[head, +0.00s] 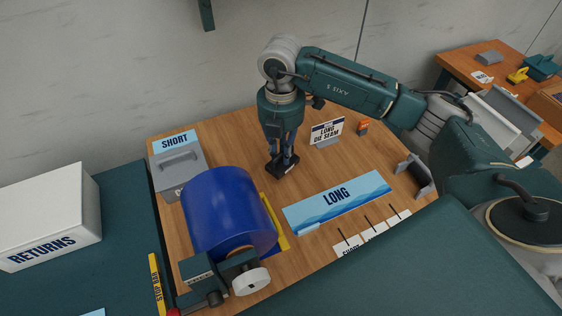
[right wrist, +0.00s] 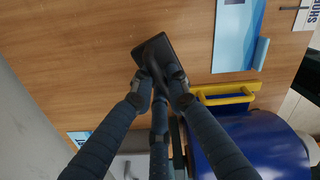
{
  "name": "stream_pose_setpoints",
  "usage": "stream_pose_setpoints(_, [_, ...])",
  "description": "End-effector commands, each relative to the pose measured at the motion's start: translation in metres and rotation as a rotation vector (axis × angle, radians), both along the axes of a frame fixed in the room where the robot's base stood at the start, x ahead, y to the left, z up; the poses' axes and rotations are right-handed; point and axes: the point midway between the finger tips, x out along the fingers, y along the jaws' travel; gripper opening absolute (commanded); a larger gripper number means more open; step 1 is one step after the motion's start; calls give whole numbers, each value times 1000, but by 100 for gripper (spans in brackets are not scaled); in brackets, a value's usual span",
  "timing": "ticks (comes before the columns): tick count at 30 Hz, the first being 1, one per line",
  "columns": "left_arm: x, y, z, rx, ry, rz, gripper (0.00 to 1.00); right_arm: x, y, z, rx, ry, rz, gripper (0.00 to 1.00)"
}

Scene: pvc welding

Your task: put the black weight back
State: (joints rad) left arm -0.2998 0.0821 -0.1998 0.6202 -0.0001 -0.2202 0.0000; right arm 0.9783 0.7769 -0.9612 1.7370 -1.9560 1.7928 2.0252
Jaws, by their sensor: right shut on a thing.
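The black weight (head: 280,168) is a small dark block at the back middle of the wooden table (head: 222,148). My right gripper (head: 283,156) points down from above and is shut on it. In the right wrist view, the fingers (right wrist: 163,82) close around the raised middle part of the weight (right wrist: 150,48). The weight is at or just above the wood; I cannot tell whether it touches. My left gripper is not in view.
A blue roll (head: 228,208) stands left of the weight, with a yellow bar (head: 274,222) beside it. A grey bin (head: 178,170) labelled SHORT is at the left. A LONG board (head: 337,200) lies to the right. A sign (head: 327,131) stands behind. Wood around the weight is clear.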

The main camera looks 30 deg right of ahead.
Motion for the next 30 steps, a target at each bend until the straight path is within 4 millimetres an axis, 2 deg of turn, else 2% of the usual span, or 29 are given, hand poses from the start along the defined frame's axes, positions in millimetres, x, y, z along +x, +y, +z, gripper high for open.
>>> stream_pose_setpoints(5, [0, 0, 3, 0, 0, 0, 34, 0, 0, -11, 2, -2, 0, 0])
stream_pose_setpoints(13, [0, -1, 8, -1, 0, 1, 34, 1, 1, -44, 3, -2, 1, 0])
stream_pose_setpoints(26, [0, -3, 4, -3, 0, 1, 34, 1, 1, -52, 2, -3, 1, 0])
stream_pose_setpoints(27, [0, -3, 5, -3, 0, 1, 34, 0, 1, -52, 2, -2, 1, 22])
stream_pose_setpoints(29, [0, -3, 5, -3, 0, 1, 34, 0, 1, -52, 1, -1, 1, 33])
stream_pose_setpoints(30, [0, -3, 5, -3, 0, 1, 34, 0, 1, -52, 1, -1, 1, 33])
